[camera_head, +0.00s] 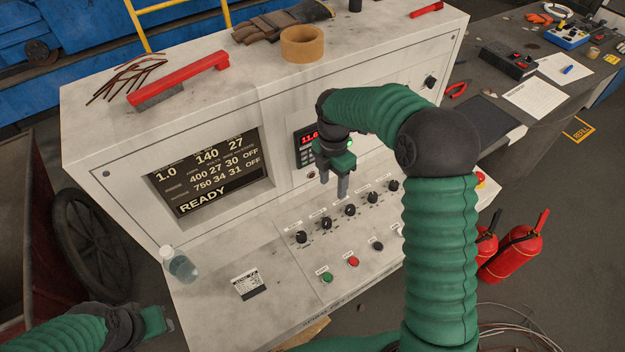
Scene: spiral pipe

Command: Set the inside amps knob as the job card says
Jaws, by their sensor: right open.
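A row of several black knobs runs across the sloped console (215,300). They include a leftmost knob (301,237), a second (326,223), a middle one (350,210) and a far-right one (393,185). Their labels are too small to read, so I cannot tell which is inside amps. My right gripper (334,190) is open and empty, fingers pointing down, just above and behind the middle knob in the picture. My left gripper (160,321) is at the lower left, away from the knobs; its jaws are unclear.
The screen (210,171) shows "400 27 30 OFF", "750 34 31 OFF" and "READY". A green button (327,277), red button (353,261) and black knob (377,245) sit in front. A bottle (182,266) stands at left. Fire extinguishers (512,252) stand right.

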